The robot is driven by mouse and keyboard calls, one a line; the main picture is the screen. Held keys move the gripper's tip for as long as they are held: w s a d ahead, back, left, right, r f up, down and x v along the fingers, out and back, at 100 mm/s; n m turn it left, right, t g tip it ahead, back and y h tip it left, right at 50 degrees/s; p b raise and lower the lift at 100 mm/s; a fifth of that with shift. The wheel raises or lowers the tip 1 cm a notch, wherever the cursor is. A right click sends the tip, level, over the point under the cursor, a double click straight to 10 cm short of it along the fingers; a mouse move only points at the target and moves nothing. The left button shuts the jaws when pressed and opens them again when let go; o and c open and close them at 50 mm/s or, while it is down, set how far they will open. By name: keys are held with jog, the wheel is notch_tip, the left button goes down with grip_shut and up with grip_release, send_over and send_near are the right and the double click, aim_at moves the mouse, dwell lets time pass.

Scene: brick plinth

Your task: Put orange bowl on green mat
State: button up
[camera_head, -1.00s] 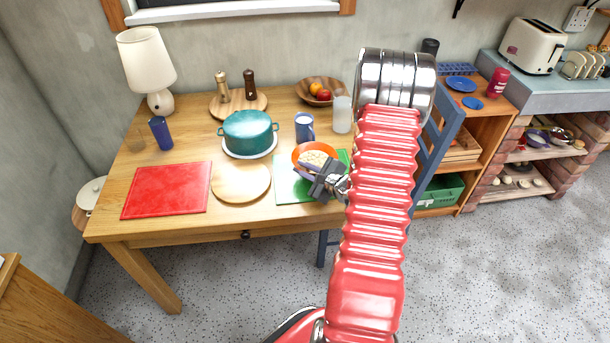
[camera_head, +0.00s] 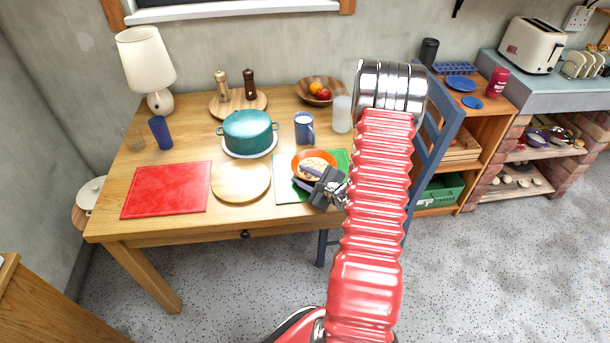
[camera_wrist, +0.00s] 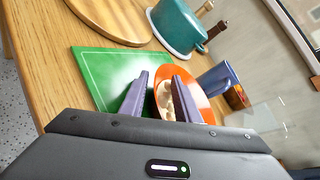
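The orange bowl (camera_head: 298,158) has pale, beige contents and sits on the back part of the green mat (camera_head: 341,159). In the wrist view the orange bowl (camera_wrist: 200,101) is beside the bare part of the green mat (camera_wrist: 100,70). My gripper (camera_head: 304,178) is at the bowl's near side. In the wrist view the fingers of my gripper (camera_wrist: 162,82) stand apart, one outside the bowl over the mat and one over its inside, with the near rim between them. The bowl's underside is hidden.
A round wooden board (camera_head: 241,182) and a red mat (camera_head: 168,190) lie to the left. A teal pot (camera_head: 247,131), a blue mug (camera_head: 304,127) and a frosted glass (camera_head: 342,114) stand behind. A blue chair (camera_head: 432,145) is right of the table.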

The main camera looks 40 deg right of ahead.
jog(key=shift+r, duration=0.1)
jog(key=v, duration=1.2)
jog(key=shift+a, duration=0.1)
dwell(0.6)
